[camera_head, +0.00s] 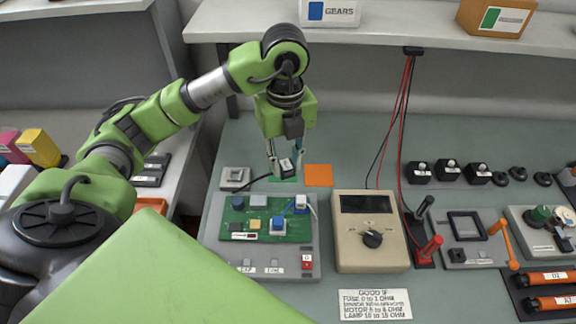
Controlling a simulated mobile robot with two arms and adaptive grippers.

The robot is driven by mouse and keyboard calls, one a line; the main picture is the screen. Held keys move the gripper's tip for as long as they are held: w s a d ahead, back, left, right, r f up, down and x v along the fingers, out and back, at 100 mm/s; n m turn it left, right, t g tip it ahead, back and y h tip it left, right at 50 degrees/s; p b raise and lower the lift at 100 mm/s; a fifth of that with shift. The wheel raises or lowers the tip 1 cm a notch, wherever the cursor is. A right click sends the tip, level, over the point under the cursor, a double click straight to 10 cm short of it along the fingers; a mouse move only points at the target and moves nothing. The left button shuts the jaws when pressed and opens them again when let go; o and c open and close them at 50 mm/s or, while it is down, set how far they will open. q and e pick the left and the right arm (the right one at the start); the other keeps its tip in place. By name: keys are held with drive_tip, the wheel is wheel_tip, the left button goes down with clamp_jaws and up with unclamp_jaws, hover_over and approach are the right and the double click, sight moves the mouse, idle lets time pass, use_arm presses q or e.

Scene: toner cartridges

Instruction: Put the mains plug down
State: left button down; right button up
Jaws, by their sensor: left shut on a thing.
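The mains plug (286,167) is a small dark block with a white face, and a black cord runs from it to the left. My left gripper (285,158) comes down from above and is shut on the plug, one finger on each side. The plug is just over a green patch (284,179) on the grey-green bench. I cannot tell whether it touches the bench. An orange square (318,175) lies just right of it. A small grey unit (235,178) sits to the left, near the cord. My right gripper is not in view.
A grey fixture with a green circuit board (262,236) stands in front of the plug. A beige meter (369,232) with red and black leads is to its right. A shelf (400,32) overhangs the back.

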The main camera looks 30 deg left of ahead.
use_arm(q)
drive_tip(key=w+a+f+p, duration=0.1)
drive_tip(key=w+a+f, duration=0.1)
drive_tip(key=w, duration=0.1)
drive_tip(key=w+a+f+p, duration=0.1)
drive_tip(key=w+a+f, duration=0.1)
drive_tip(key=f, duration=0.1)
drive_tip(key=w+a+f+p, duration=0.1)
drive_tip(key=w+a+f, duration=0.1)
drive_tip(key=w, duration=0.1)
drive_tip(key=shift+w+a+f, duration=0.25)
drive_tip(key=shift+w+f, duration=0.1)
drive_tip(key=shift+f, duration=0.05)
drive_tip(key=shift+w+a+f, duration=0.25)
drive_tip(key=shift+w+f, duration=0.05)
drive_tip(key=shift+f, duration=0.15)
wheel_tip(320, 180, down, 3)
drive_tip(key=shift+p, duration=1.1)
drive_tip(key=shift+f, duration=0.15)
drive_tip(key=shift+f, duration=0.1)
drive_tip(key=shift+f+b, duration=0.15)
drive_tip(key=shift+b, duration=0.15)
drive_tip(key=c, duration=1.7)
unclamp_jaws()
